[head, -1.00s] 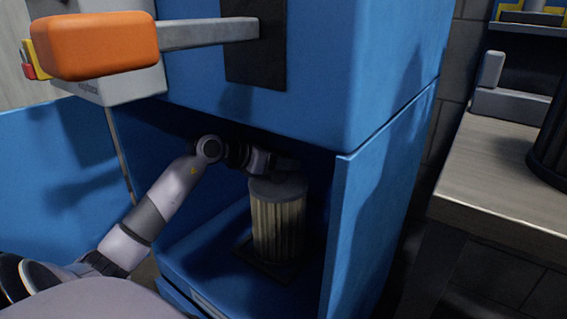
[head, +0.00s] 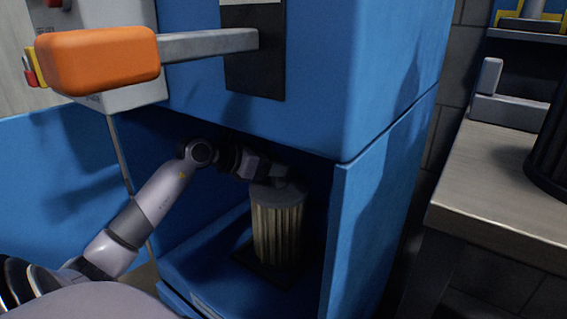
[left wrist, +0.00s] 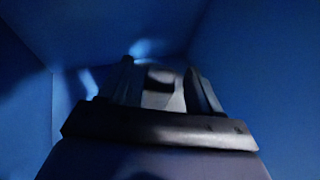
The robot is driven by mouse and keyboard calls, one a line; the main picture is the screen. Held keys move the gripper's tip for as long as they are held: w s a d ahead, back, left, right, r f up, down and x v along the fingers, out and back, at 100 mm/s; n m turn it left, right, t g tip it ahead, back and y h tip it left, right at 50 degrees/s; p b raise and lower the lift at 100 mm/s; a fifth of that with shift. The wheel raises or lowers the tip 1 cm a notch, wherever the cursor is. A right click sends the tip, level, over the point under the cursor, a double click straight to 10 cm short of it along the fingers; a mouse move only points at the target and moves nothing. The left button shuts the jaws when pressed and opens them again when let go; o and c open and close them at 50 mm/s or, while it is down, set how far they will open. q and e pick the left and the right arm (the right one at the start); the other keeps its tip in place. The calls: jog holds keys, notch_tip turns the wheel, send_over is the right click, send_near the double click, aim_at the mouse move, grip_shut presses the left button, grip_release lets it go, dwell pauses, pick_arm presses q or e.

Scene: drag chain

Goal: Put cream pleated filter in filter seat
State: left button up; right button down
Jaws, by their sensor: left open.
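The cream pleated filter (head: 277,235) stands upright inside the blue cabinet, on a dark square base (head: 248,258) on the cabinet floor that looks like the filter seat. Whether it is fully down in the seat cannot be seen. My left gripper (head: 281,178) is open at the filter's grey top cap, reaching in from the left. Shadow hides whether the fingers touch the cap. In the left wrist view the two gripper fingers (left wrist: 168,85) are apart, with blue cabinet walls around them; the pleats do not show there. My right gripper is not in view.
The cabinet's upper body (head: 300,90) hangs low over the opening, with an orange-ended lever (head: 100,58) in front. The cabinet's right side wall (head: 360,230) stands close to the filter. A table (head: 490,180) at right holds a dark ribbed cylinder (head: 550,150).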

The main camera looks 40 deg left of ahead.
pick_arm(q)
jog(key=v, duration=0.4)
jog(key=shift+s+r+p, duration=0.1)
jog(key=shift+p, duration=0.25)
jog(key=shift+s+a+r, duration=0.15)
jog(key=shift+s, duration=0.3)
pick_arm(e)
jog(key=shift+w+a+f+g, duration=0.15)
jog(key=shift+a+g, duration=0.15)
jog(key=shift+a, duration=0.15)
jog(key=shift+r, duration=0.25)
